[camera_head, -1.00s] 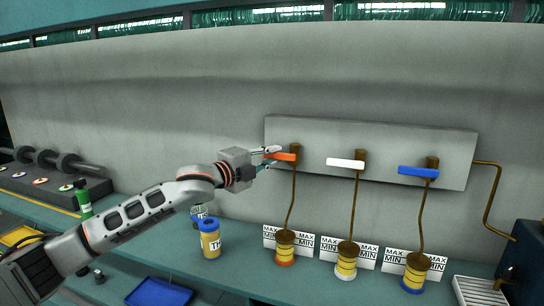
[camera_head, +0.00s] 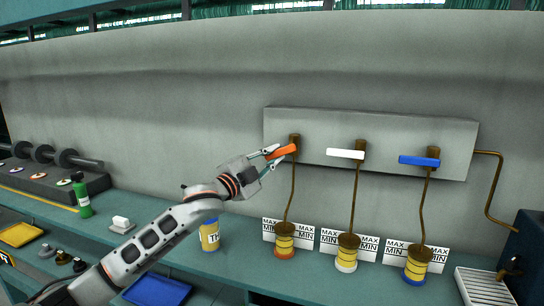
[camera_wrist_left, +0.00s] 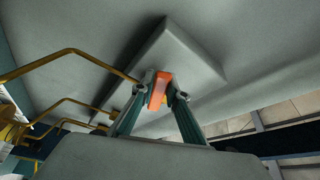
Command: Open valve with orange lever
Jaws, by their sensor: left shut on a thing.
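The orange lever (camera_head: 282,152) sits on the grey wall panel (camera_head: 310,125), at the top of the leftmost brown pipe. It is tilted, its left end lower than its right. My left gripper (camera_head: 272,155) is shut on the lever's left end. In the left wrist view the orange lever (camera_wrist_left: 159,90) shows between the two fingers of my left gripper (camera_wrist_left: 162,97). The white lever (camera_head: 345,154) and the blue lever (camera_head: 419,160) to the right lie roughly level. My right gripper is not in view.
Yellow-banded containers (camera_head: 285,241) stand under the pipes, before white MAX/MIN cards (camera_head: 330,240). A yellow jar with a blue lid (camera_head: 210,236), a green bottle (camera_head: 82,196) and a blue tray (camera_head: 157,289) are on the left. A dark machine (camera_head: 522,255) stands at far right.

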